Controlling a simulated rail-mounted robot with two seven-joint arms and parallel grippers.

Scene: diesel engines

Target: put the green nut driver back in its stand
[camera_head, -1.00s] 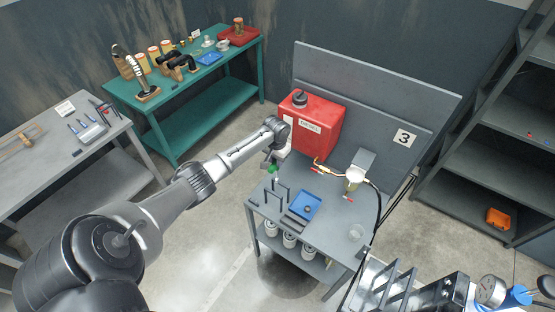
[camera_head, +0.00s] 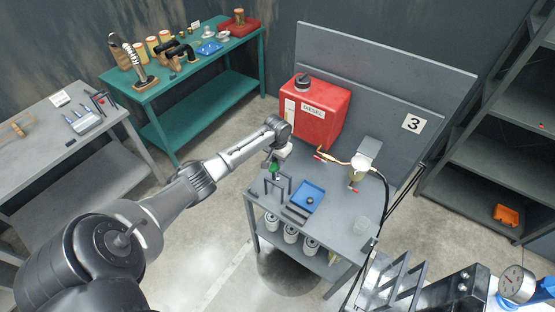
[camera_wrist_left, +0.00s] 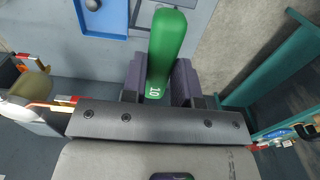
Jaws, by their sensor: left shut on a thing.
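The green nut driver (camera_head: 273,167) is in my left gripper (camera_head: 275,163), which is shut on its handle above the near left part of the grey cart. In the left wrist view the green handle (camera_wrist_left: 168,42), marked 10, sits between the two dark fingers (camera_wrist_left: 160,85). Its shaft is hard to make out in the head view. A dark upright frame (camera_head: 289,185), which looks like the stand, is on the cart top just below the driver. I cannot tell whether the driver touches it. My right gripper is not in view.
A blue tray (camera_head: 309,197) lies right of the dark frame. A red diesel tank (camera_head: 318,115) stands behind, with a brass-coloured fitting and hose (camera_head: 358,172) to its right. Grey canisters (camera_head: 290,233) are on the cart's lower shelf. A grey bench (camera_head: 60,150) is at left.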

